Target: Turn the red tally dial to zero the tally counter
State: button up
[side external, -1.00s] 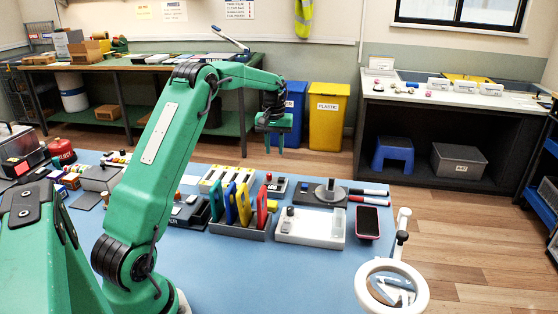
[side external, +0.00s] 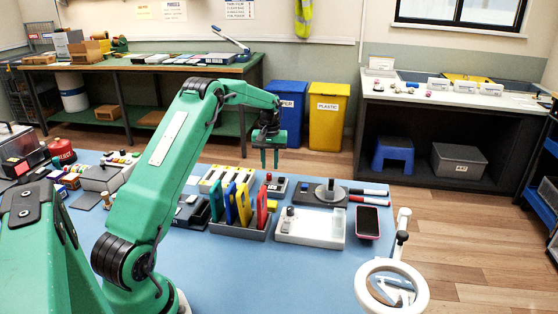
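A small dark box with a pale label or display (side external: 277,187) sits on the blue bench mat, behind the rack of coloured panels. A red knob (side external: 268,177) stands at its left end; it looks like the tally dial, but the label is too small to read. My gripper (side external: 269,163) points down with its two fingers apart and nothing visible between them. In the picture its tips are just above the red knob. They look clear of it, but the depth gap is hard to tell.
A grey rack (side external: 238,229) with upright green, blue, yellow and red panels stands in front. A ring magnifier (side external: 415,290) stands at the front right.

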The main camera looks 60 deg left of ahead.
aim_at(270, 174)
jog(key=shift+s+f, duration=0.1)
jog(key=shift+f, duration=1.95)
grip_shut()
